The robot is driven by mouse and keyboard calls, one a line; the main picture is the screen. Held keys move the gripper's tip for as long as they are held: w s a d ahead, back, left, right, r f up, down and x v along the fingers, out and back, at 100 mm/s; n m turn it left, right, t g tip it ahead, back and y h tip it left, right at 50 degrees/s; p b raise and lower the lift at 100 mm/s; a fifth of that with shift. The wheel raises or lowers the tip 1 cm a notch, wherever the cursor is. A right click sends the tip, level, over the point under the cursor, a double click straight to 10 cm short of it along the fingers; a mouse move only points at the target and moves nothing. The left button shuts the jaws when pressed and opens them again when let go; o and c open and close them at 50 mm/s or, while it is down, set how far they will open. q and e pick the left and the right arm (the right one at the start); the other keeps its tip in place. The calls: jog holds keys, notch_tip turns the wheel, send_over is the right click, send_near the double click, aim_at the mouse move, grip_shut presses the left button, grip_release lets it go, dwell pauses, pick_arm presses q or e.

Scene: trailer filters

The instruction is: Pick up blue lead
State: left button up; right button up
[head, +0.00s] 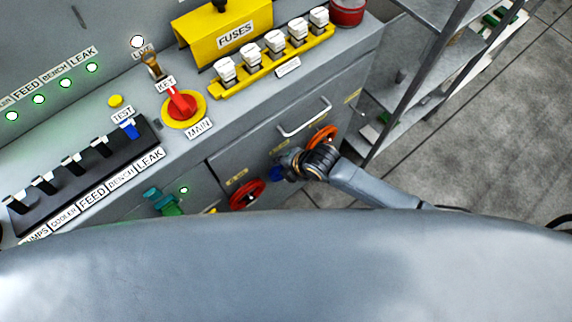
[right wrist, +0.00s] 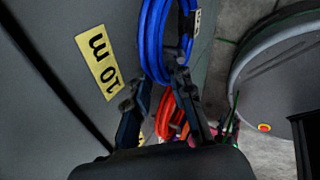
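The blue lead (right wrist: 155,40) is a looped coil hanging against the grey cabinet front in the right wrist view. In the head view only a small blue part (head: 277,174) shows, just left of my right gripper (head: 292,164). In the right wrist view the gripper's two dark fingers (right wrist: 160,76) are spread apart. The coil's lower end reaches down to the gap between the fingertips, and I see no firm grip on it. Whether a finger touches it, I cannot tell. My left gripper is not in view.
An orange coil (head: 322,137) hangs right of my gripper and a red one (head: 247,194) hangs left. A drawer handle (head: 304,117) sticks out above. A metal shelf rack (head: 405,75) stands at right. The counter holds switches, a red main knob (head: 182,105) and fuses (head: 272,48).

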grip_shut()
jog(key=shift+r, duration=0.15)
jog(key=s+d+r, duration=0.3)
jog(key=s+r, duration=0.3)
jog(key=s+d+r+p, duration=0.1)
jog(key=s+d+r, duration=0.2)
jog(key=s+r, duration=0.3)
jog(key=shift+s+r, duration=0.3)
jog(key=shift+r, duration=0.1)
jog(key=shift+w, duration=0.1)
